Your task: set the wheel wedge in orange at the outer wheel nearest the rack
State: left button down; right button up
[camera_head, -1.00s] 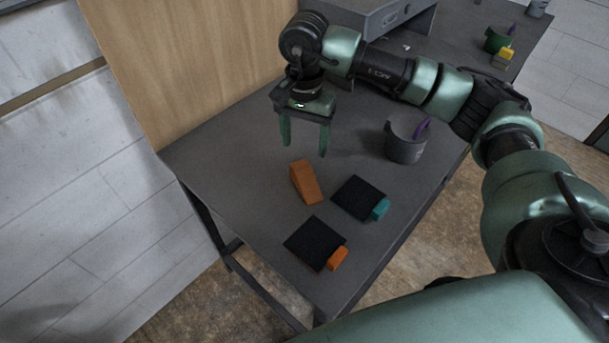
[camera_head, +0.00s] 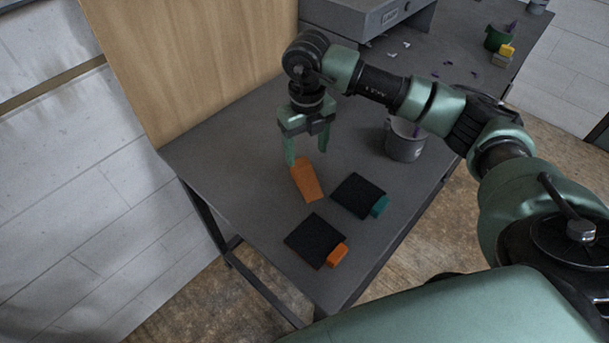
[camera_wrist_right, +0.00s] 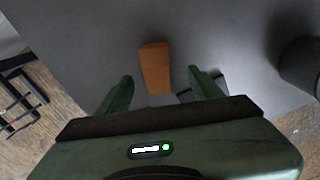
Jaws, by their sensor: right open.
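The orange wheel wedge (camera_head: 307,180) lies on the dark grey table (camera_head: 225,160), just behind two black pads. My right gripper (camera_head: 307,157) is open and close above the wedge's far end. In the right wrist view the wedge (camera_wrist_right: 155,68) shows ahead of and between the two green fingers of my right gripper (camera_wrist_right: 160,84), with nothing held. Neither the wheels nor the rack can be made out. My left gripper is not in view.
A black pad with an orange block (camera_head: 337,255) and another with a teal block (camera_head: 379,206) lie in front of the wedge. A grey cup (camera_head: 404,142) stands to the right. A wooden panel (camera_head: 190,60) rises along the table's back left.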

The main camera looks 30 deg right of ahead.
aim_at(303, 166)
jog(key=shift+f+m, duration=0.35)
jog(key=shift+m, duration=0.05)
jog(key=f+p, duration=0.1)
jog(key=f, duration=0.1)
jog(key=f+p, duration=0.1)
jog(key=f, duration=0.2)
jog(key=f+p, duration=0.1)
jog(key=f, duration=0.1)
jog(key=shift+w+a+f, duration=0.15)
jog(key=shift+w+a, duration=0.05)
jog(key=shift+a, duration=0.15)
grip_shut()
